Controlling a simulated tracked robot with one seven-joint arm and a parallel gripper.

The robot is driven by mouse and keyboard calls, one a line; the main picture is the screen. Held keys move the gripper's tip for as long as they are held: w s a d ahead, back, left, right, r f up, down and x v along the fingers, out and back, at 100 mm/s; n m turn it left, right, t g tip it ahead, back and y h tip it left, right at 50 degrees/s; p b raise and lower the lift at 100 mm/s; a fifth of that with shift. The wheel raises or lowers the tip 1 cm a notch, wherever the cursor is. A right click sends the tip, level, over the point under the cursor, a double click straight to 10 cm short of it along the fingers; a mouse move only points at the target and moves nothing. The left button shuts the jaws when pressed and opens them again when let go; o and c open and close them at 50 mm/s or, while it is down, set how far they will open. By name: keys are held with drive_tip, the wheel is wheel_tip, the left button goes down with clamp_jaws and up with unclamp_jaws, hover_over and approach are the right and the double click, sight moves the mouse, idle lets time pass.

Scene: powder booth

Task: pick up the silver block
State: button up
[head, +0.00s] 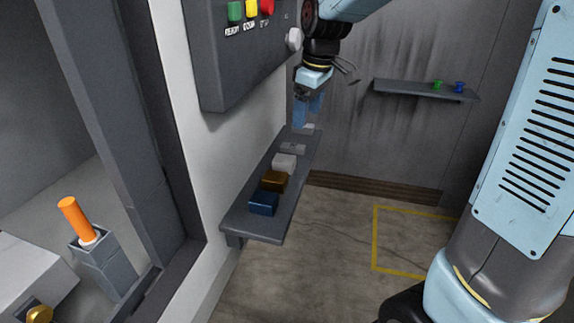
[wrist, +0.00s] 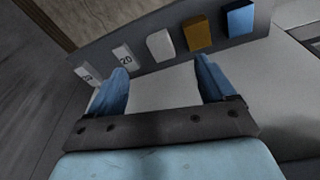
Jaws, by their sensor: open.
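The silver block (head: 284,162), pale grey-white, sits on the narrow dark shelf (head: 243,222), behind a brown-gold block (head: 274,181) and a blue block (head: 263,203). My gripper (head: 307,117) is open and empty, at the far end of the shelf, beyond the silver block. In the wrist view the silver block (wrist: 160,44) stands in the row ahead of the open fingers (wrist: 161,67), in line with the gap between them. The fingers appear apart from it.
Two flat light pieces, one marked 20 (wrist: 125,56), lie on the shelf beyond the silver block. A grey control box (head: 240,70) with coloured buttons hangs above the shelf. A wall shelf (head: 420,91) holds small green and blue items. Floor right of the shelf is open.

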sight(284, 159)
drive_tip(key=w+a+f+n, duration=0.1)
drive_tip(key=f, duration=0.3)
drive_tip(key=w+a+f, duration=0.2)
drive_tip(key=f, duration=0.2)
drive_tip(key=w+a+f+n+g, duration=0.1)
drive_tip(key=a+f, duration=0.1)
drive_tip(key=f, duration=0.2)
drive_tip(key=shift+w+a+f+n, duration=0.1)
drive_tip(key=shift+w+a+n, duration=0.1)
drive_tip(key=shift+n, duration=0.1)
drive_tip(key=shift+w+f, duration=0.15)
drive_tip(key=shift+f, duration=2.45)
drive_tip(key=c, duration=1.3)
drive_tip(key=shift+o, duration=0.2)
drive_tip(key=shift+r, duration=0.15)
